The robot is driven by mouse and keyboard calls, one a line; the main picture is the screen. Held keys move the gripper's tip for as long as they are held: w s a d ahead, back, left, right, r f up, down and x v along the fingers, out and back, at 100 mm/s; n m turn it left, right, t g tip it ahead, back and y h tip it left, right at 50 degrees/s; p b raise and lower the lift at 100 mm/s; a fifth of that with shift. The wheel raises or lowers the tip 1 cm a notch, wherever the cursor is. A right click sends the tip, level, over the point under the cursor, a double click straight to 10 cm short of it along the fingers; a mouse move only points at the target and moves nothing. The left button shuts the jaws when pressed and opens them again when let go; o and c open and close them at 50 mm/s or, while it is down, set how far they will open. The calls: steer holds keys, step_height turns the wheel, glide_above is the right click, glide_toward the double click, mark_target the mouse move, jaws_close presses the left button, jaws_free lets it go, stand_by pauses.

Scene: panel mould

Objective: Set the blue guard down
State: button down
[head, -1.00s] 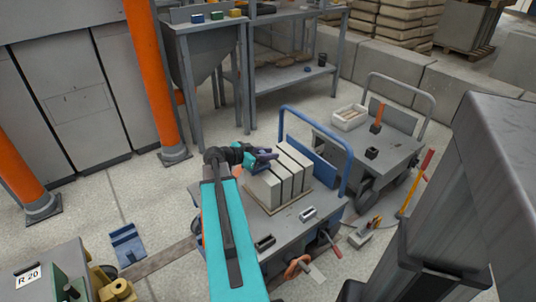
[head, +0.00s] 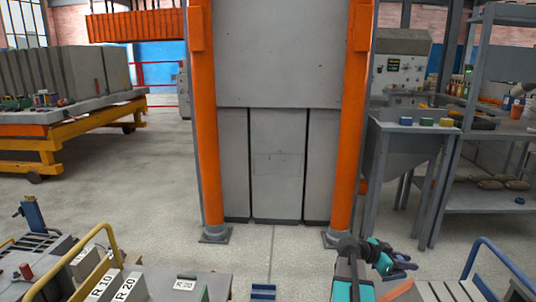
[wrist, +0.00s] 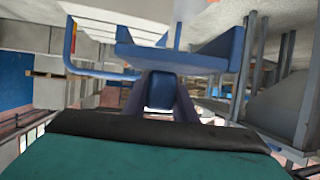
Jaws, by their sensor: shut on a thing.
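My gripper (head: 398,262) shows in the lower right of the head view, with purple fingers at the end of my teal arm. In the wrist view its two purple fingers (wrist: 160,100) are shut on the blue guard (wrist: 180,58), a blue part with a wide bar beyond the fingertips and a block between them. The guard appears held in the air, but its gap to what lies below cannot be judged. In the head view the guard is hardly distinguishable at the fingers.
A blue part (head: 263,291) lies on the floor at the bottom of the head view. A trolley with a blue handle (head: 500,262) stands right of my gripper. Orange posts (head: 207,130) frame a grey panel. A hopper stand (head: 408,150) is behind. Floor between is clear.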

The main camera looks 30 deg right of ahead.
steer(key=w+a+r+n+t, duration=0.3)
steer(key=w+a+n+t, duration=0.1)
steer(key=w+a, duration=0.95)
steer(key=w+a+r+n+t, duration=0.3)
steer(key=w+a+r+t, duration=0.1)
steer(key=w+a, duration=0.9)
steer(key=w+a+r+n+t+y, duration=0.3)
steer(key=w+a+r+n+y, duration=0.1)
steer(key=a, duration=0.7)
steer(key=w+a+r+n+t+y, duration=0.4)
steer(key=w+a+n, duration=0.1)
steer(key=a, duration=0.7)
steer(key=w+a+r+n+t+y, duration=0.3)
steer(key=w+a+r+n+y, duration=0.1)
steer(key=a, duration=0.8)
steer(key=shift+w+n+y, duration=0.3)
steer(key=shift+w+n, duration=0.2)
steer(key=shift+n, duration=0.6)
step_height(320, 180, up, 18)
steer(key=p, duration=1.8)
